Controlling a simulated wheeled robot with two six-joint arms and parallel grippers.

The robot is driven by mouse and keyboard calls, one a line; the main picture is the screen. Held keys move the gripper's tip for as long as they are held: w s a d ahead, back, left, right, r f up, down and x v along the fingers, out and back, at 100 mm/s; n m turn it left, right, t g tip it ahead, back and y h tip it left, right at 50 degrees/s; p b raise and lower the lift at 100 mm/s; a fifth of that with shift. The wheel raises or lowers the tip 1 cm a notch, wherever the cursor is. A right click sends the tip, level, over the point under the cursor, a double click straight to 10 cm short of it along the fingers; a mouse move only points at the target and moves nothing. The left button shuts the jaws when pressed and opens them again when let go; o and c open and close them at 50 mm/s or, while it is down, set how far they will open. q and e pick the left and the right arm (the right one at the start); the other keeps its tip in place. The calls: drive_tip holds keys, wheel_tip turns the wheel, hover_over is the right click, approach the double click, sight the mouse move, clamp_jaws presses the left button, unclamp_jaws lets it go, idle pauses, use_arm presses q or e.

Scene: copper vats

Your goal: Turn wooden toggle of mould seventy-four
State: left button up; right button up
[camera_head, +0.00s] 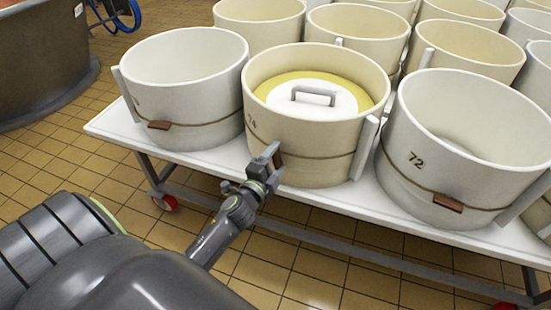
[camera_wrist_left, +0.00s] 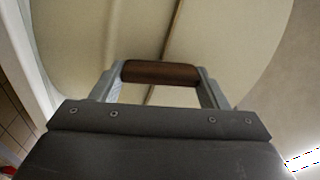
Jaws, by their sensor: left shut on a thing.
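Mould seventy-four (camera_head: 318,150) is the cream tub at the front middle of the table, with a brown cord around it. A white lid with a grey handle (camera_head: 313,97) sits inside on a yellow mass. Its wooden toggle (camera_head: 279,160) is mostly hidden by my gripper in the head view. In the left wrist view the brown toggle (camera_wrist_left: 160,72) spans between my fingertips, crosswise to the cord (camera_wrist_left: 173,30). My left gripper (camera_head: 268,163) is shut on the toggle at the mould's front wall. My right gripper is not in view.
Mould 72 (camera_head: 468,140) stands close on the right and another empty mould (camera_head: 185,90) on the left, each with a toggle lying along its cord. More moulds fill the white table (camera_head: 112,128) behind. Tiled floor (camera_head: 50,150) is free at the left.

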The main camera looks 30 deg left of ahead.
use_arm(q)
drive_tip(key=shift+f+m, duration=0.1)
drive_tip(key=shift+m, duration=1)
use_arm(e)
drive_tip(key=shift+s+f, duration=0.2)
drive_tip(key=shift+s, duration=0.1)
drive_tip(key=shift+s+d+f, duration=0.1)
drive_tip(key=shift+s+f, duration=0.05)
use_arm(q)
drive_tip(key=o, duration=1)
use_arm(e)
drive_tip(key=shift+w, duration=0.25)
